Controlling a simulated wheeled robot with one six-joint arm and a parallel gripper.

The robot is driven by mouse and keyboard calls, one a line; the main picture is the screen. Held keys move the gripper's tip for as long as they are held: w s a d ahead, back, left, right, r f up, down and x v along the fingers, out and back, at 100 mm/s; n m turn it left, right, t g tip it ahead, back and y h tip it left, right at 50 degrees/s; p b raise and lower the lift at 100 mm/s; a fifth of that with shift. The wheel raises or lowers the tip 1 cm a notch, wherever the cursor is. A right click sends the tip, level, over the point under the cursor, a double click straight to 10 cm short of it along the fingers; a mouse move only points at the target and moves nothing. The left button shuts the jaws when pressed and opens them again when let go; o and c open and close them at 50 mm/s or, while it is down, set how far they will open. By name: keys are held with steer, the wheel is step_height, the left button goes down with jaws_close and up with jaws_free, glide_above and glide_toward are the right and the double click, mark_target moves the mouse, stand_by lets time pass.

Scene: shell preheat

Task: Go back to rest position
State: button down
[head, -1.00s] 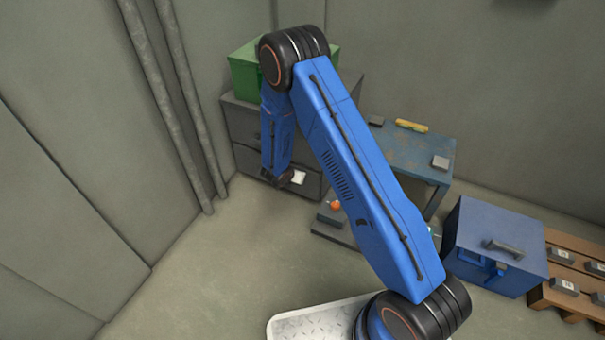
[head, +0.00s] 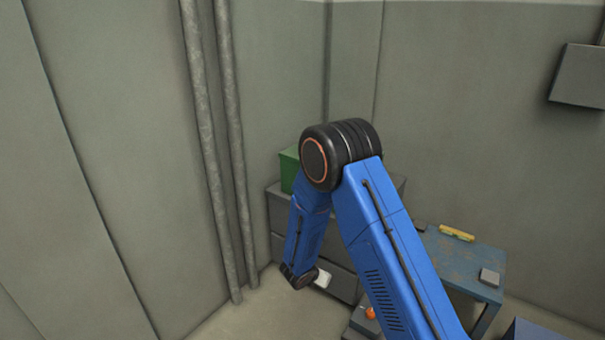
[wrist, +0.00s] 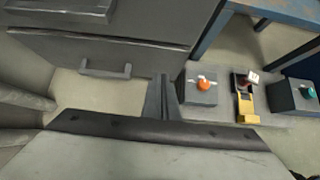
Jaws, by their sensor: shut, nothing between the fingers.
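My gripper shows in the wrist view (wrist: 163,97) with its two dark fingers together and nothing between them. It points toward the floor in front of the grey drawer cabinet (wrist: 90,48). In the head view my blue arm is bent at a high elbow, with the forearm hanging down in front of the cabinet (head: 279,214). The fingertips cannot be made out there.
A low platform beside the gripper carries a box with an orange button (wrist: 204,86), a yellow-and-black device (wrist: 246,100) and a green-button box (wrist: 299,96). A green box (head: 289,170) tops the cabinet. A blue table (head: 455,262) stands right. Pipes (head: 215,140) line the left wall.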

steer(key=s+d+r+m+g, duration=0.1)
steer(key=s+d+r+m, duration=0.45)
steer(key=r, duration=0.45)
steer(key=s+d+r+m+g+h, duration=0.1)
steer(key=s+d+r+m, duration=0.4)
steer(key=r, duration=0.4)
steer(key=s+d+r+m+g, duration=0.1)
steer(key=s+d+r+m, duration=0.25)
steer(key=d+r, duration=0.5)
steer(key=s+d+r+m+g+y, duration=0.1)
steer(key=s+r+m, duration=0.3)
steer(key=s, duration=0.3)
steer(key=s+d+r+m+y, duration=0.1)
steer(key=s+r+m, duration=0.2)
steer(key=s+r, duration=0.25)
steer(key=s+a+r+m+y, duration=0.1)
steer(key=s+m, duration=0.1)
steer(key=s, duration=0.3)
steer(key=s+a+r+m+t+y, duration=0.1)
steer(key=s+a+m+y, duration=0.1)
steer(key=s, duration=0.3)
steer(key=s+a+r+m+y, duration=0.1)
steer(key=s+m, duration=0.2)
steer(key=s, duration=0.2)
steer(key=shift+s+a+r+t+y, duration=0.2)
steer(key=shift+s+r+t+y, duration=0.1)
steer(key=shift+s+t, duration=0.1)
